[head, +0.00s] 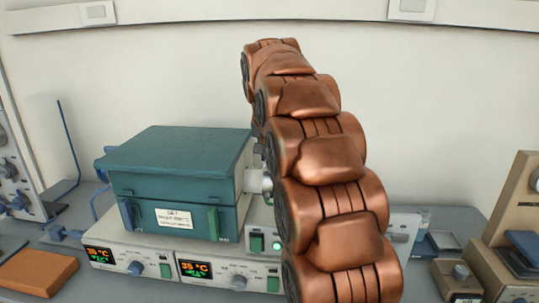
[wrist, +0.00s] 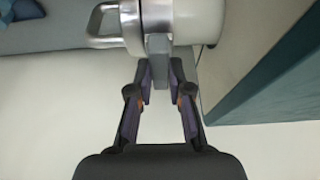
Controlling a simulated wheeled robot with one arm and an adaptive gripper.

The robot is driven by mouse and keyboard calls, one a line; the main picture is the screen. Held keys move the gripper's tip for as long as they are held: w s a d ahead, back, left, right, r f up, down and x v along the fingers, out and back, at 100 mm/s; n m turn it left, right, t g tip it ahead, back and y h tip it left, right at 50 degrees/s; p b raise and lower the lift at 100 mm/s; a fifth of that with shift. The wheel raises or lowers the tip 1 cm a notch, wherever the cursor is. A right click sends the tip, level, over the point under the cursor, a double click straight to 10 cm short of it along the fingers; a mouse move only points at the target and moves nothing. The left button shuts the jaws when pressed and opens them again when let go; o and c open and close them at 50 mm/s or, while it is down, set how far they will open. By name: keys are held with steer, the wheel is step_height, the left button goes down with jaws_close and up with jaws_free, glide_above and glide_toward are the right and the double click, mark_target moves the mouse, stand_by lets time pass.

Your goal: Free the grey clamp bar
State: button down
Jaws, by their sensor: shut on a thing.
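The grey clamp bar (wrist: 158,52) shows in the wrist view as a short upright grey piece against a white cylinder with a silver band (wrist: 130,22). My gripper (wrist: 161,72) is shut on the bar's end, with one finger on each side. In the head view, my arm hides the gripper and most of this spot. Part of a pale cylinder (head: 257,181) shows there at the right side of the teal furnace (head: 180,165). I cannot tell how firmly the bar sits against the cylinder.
A curved silver handle (wrist: 100,25) juts left from the band. A teal wall (wrist: 270,85) stands close on the right in the wrist view. In the head view, control units with 35 °C displays (head: 140,262) sit under the furnace. An orange-brown block (head: 38,273) lies front left.

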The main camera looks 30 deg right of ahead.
stand_by(0.3)
steer(key=c, duration=1.1)
jaws_free()
steer(key=v, duration=1.2)
